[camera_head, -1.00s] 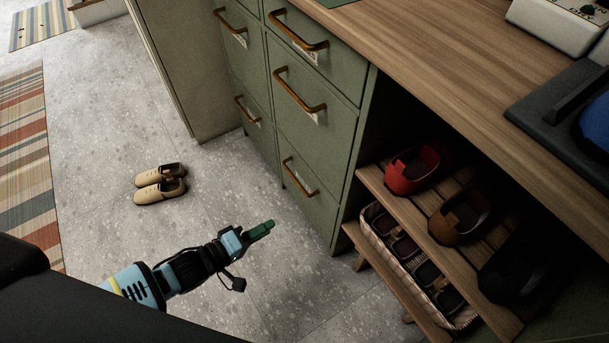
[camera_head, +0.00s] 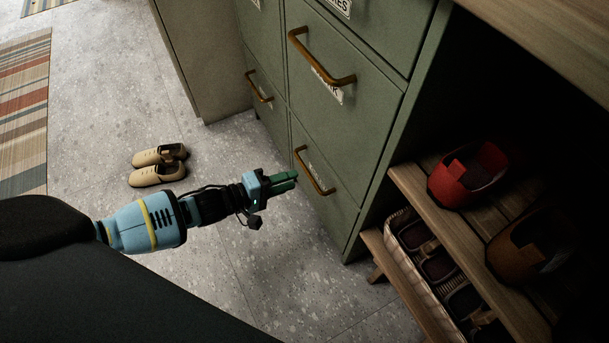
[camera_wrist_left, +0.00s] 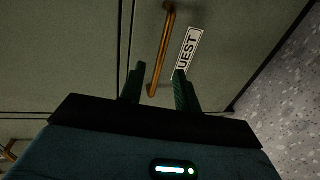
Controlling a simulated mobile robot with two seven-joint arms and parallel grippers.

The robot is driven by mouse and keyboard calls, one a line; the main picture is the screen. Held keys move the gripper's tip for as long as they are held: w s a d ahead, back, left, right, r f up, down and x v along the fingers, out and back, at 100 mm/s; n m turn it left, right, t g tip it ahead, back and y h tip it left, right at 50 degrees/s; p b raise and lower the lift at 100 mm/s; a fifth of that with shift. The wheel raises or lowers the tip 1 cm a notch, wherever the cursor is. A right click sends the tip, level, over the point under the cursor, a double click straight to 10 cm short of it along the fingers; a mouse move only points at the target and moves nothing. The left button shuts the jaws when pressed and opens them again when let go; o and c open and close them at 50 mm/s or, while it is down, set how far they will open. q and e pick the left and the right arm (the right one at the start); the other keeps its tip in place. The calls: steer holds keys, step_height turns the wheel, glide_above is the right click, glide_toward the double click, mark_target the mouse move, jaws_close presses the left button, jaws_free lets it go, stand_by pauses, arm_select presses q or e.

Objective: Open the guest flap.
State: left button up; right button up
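The guest flap (camera_head: 328,190) is the low green front with a brass bar handle (camera_head: 314,172). It looks closed, flush with the cabinet. In the left wrist view, its label (camera_wrist_left: 187,52) shows "UEST", partly cut off by a finger. My left gripper (camera_head: 296,180) is just left of the handle in the head view. In the left wrist view, its two dark green fingers (camera_wrist_left: 159,76) stand apart, and the handle (camera_wrist_left: 163,50) runs up from between their tips. I cannot tell whether the fingers touch it. My right gripper is in neither view.
Other green fronts with brass handles (camera_head: 320,56) are above and beside the flap. An open rack (camera_head: 412,199) with a red shoe (camera_head: 468,175) and a basket (camera_head: 399,231) stands to the right. Beige shoes (camera_head: 158,167) lie on the grey floor. A striped rug (camera_head: 22,115) is far left.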

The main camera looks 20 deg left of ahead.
arm_select(q)
steer(key=b+x, duration=0.1)
steer(key=x, duration=0.4)
steer(key=shift+w+b, duration=0.15)
steer(key=shift+b, duration=0.2)
steer(key=shift+c, duration=0.4)
jaws_close()
